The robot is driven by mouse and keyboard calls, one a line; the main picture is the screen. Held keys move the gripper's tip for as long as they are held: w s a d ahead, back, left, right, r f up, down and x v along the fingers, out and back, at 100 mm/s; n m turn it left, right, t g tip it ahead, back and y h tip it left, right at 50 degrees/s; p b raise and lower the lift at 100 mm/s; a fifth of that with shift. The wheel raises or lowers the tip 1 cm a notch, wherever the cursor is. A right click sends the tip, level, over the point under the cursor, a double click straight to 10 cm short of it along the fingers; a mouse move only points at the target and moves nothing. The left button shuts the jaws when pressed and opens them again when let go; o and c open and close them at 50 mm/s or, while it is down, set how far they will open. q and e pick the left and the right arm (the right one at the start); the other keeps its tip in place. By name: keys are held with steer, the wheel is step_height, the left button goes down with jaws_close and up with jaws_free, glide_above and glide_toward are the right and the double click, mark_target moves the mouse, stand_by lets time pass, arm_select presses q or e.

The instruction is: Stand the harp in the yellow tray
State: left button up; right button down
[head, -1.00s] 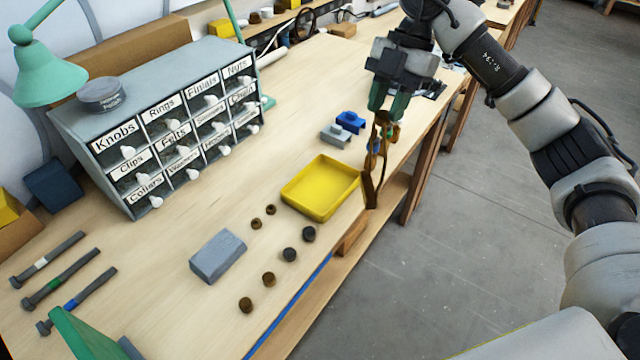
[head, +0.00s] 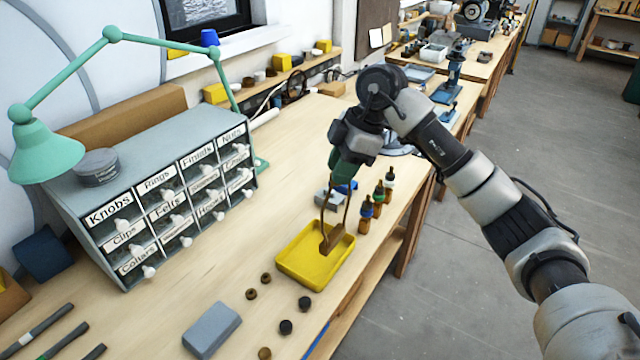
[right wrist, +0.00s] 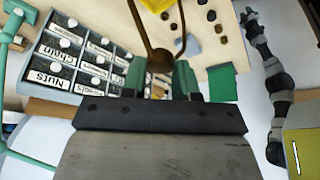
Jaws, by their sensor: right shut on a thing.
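The harp is a thin brown looped frame (head: 323,212) with a wider brown foot. My right gripper (head: 343,176) is shut on its upper end and holds it roughly upright. The harp's lower end is over the yellow tray (head: 290,266), at the tray's right part; I cannot tell whether it touches the tray floor. In the right wrist view the harp (right wrist: 150,40) runs up from between the green fingers (right wrist: 160,78) towards the yellow tray (right wrist: 158,5).
A drawer cabinet (head: 165,190) and a green lamp (head: 45,150) stand at the left. Several small bottles (head: 365,215) are right of the tray, near the table edge. A grey block (head: 211,330) and several small dark knobs (head: 304,303) lie in front.

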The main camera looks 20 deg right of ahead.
steer(key=w+a+f+p, duration=0.3)
steer(key=f, duration=0.3)
steer(key=shift+f, duration=0.25)
steer(key=c, duration=0.8)
jaws_free()
steer(key=shift+s, duration=0.1)
steer(key=shift+c, duration=0.2)
steer(key=b+v, duration=0.4)
steer(key=v, duration=0.8)
